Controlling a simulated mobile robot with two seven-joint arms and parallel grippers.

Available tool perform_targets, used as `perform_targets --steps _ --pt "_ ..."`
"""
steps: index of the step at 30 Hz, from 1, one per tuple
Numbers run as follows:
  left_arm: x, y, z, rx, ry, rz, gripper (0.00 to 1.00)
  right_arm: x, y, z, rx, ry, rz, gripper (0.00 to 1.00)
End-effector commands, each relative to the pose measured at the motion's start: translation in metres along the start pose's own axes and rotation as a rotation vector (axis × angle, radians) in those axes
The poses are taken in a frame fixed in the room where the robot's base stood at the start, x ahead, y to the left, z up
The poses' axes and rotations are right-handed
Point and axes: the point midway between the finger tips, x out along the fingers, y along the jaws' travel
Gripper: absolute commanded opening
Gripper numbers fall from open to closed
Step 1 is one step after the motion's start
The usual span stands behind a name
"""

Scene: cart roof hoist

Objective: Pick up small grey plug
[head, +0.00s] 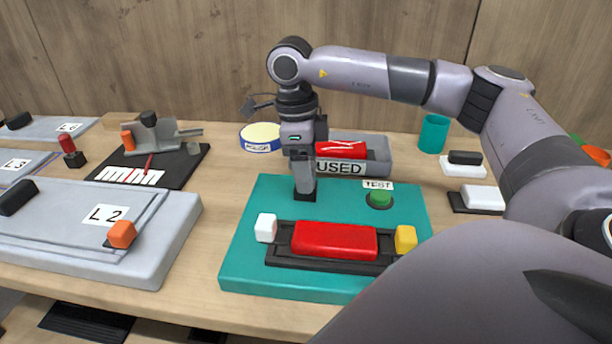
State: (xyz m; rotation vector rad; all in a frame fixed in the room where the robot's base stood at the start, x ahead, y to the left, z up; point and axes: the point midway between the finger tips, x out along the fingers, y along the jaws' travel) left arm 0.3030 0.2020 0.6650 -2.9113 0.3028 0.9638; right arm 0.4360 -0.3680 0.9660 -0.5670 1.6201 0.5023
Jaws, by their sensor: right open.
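I cannot surely pick out a small grey plug. A small grey piece (189,132) shows at the right of the grey stand (165,128) on the black board, but I cannot tell whether it is the plug or part of the stand. My right gripper (304,194) points down over the back left part of the teal board (244,232), behind the white block (266,228). It is open; the fingers overlap in this view, and what lies between or behind them is hidden. My left gripper is out of view.
A red bar (334,240) lies in a dark holder with a yellow block (405,239) at its right end. The green TEST button (380,198) is right of my gripper. The grey USED tray (377,157) stands behind; a grey L2 panel (60,222) lies left.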

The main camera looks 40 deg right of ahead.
Motion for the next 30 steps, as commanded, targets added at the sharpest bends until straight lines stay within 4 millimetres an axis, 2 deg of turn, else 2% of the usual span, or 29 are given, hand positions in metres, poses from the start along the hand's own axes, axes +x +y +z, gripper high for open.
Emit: perform_targets --steps 5,8,9,11,23,26,30 --pt "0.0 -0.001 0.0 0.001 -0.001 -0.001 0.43 0.0 0.0 0.0 0.0 0.0 0.0 0.6" --pt "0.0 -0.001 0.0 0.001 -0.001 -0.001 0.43 0.0 0.0 0.0 0.0 0.0 0.0 0.3" --pt "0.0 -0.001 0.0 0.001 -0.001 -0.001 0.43 0.0 0.0 0.0 0.0 0.0 0.0 0.17" --pt "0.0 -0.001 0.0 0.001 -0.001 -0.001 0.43 0.0 0.0 0.0 0.0 0.0 0.0 0.0" --pt "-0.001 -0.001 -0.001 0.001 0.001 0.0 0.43 -0.006 0.0 0.0 0.0 -0.001 -0.001 0.0" --pt "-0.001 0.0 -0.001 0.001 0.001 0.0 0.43 -0.015 0.0 -0.001 0.0 -0.003 -0.001 0.0" --pt "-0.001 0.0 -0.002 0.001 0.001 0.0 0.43 -0.037 0.0 -0.003 0.0 -0.005 -0.003 0.0"
